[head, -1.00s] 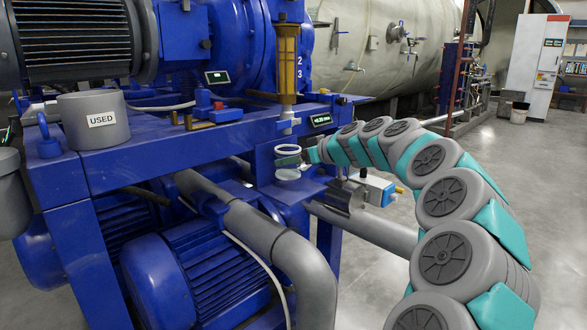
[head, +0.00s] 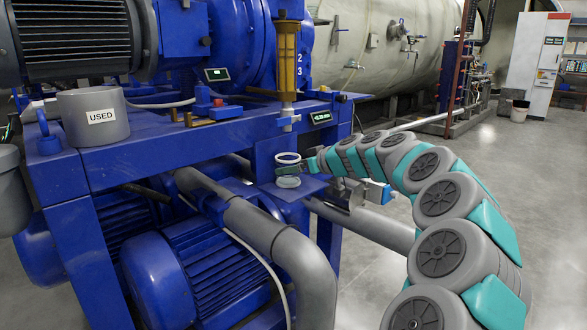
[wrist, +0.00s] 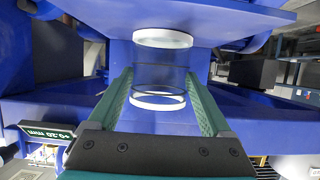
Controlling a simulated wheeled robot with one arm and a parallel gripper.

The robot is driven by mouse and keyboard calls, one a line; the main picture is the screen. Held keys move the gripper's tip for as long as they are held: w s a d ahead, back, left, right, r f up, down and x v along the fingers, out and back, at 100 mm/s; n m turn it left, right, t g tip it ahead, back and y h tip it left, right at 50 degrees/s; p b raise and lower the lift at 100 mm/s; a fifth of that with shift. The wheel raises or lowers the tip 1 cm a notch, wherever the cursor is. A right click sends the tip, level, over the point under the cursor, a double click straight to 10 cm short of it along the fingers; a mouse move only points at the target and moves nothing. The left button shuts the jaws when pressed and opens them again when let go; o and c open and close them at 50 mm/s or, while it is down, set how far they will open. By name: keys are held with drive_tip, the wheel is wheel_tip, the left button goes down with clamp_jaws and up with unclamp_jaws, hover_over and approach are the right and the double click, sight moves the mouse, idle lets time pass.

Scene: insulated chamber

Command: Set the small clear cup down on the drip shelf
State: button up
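The small clear cup (head: 288,170) is upright, with a white rim and a pale base. In the wrist view, which is upside down, the cup (wrist: 160,72) stands between the two teal fingers. My gripper (wrist: 160,80) is shut on its sides; in the head view my gripper (head: 311,165) reaches it from the right. The blue drip shelf (head: 309,188) lies directly under the cup. The base looks at or very close to the shelf surface; I cannot tell whether they touch.
An amber sight glass with a valve (head: 286,60) stands above the cup. A small display (head: 321,117) is on the frame beside it. A grey pot marked USED (head: 92,118) stands on the frame at left. Grey pipes (head: 290,255) run below the shelf.

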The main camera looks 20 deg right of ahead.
drive_tip(key=shift+o, duration=1)
drive_tip(key=shift+r, duration=0.1)
drive_tip(key=shift+r+p, duration=0.2)
drive_tip(key=shift+p, duration=0.2)
drive_tip(key=b+v, duration=0.1)
drive_tip(key=v, duration=1)
drive_tip(key=shift+s, duration=0.4)
drive_tip(key=shift+d+r, duration=0.1)
drive_tip(key=shift+d, duration=0.05)
